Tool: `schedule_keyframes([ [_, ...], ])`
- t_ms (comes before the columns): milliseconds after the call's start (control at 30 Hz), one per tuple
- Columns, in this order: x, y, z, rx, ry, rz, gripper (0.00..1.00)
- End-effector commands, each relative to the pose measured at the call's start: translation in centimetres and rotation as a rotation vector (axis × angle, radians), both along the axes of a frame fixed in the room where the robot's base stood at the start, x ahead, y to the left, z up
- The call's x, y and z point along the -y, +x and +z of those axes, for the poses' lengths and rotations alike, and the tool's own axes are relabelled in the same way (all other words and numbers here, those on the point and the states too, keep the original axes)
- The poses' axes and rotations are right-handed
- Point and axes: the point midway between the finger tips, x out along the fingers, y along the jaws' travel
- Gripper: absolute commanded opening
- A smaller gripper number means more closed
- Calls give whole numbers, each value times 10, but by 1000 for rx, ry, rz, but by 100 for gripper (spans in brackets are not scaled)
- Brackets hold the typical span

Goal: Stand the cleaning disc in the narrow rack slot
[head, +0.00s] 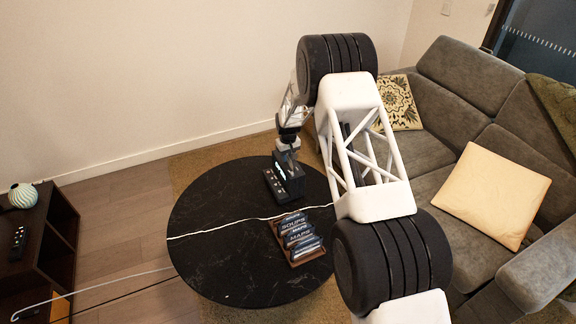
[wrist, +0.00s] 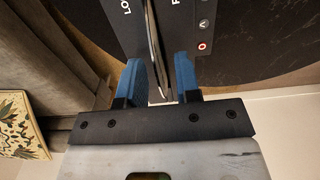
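A thin, pale-edged disc (wrist: 154,45) stands edge-on between my fingers in the wrist view. It runs into a narrow gap in a dark block (wrist: 183,22) that has white lettering and small round marks. In the head view this dark rack-like unit (head: 285,178) stands on the round black table. My gripper (head: 287,146) is right above its far end. In the wrist view my gripper (wrist: 160,78) has its two blue fingers apart, one on each side of the disc, with some space showing between. How deep the disc sits in the gap is hidden.
A wooden tray (head: 308,257) of labelled upright cards stands nearer on the table (head: 215,225), with a white cord across the top. A grey sofa (head: 435,140) stands right, and a dark cabinet (head: 48,235) far left.

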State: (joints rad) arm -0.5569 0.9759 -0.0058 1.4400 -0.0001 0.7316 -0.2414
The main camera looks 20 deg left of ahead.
Motion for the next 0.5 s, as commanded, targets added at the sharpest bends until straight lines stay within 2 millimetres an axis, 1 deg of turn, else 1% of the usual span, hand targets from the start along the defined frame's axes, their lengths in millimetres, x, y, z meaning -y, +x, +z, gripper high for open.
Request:
schedule_keyframes([
  [33, 0, 0, 0, 0, 0, 0, 23],
  [167, 0, 0, 0, 0, 0, 0, 3],
  [200, 0, 0, 0, 0, 0, 0, 0],
  [500, 0, 0, 0, 0, 0, 0, 0],
])
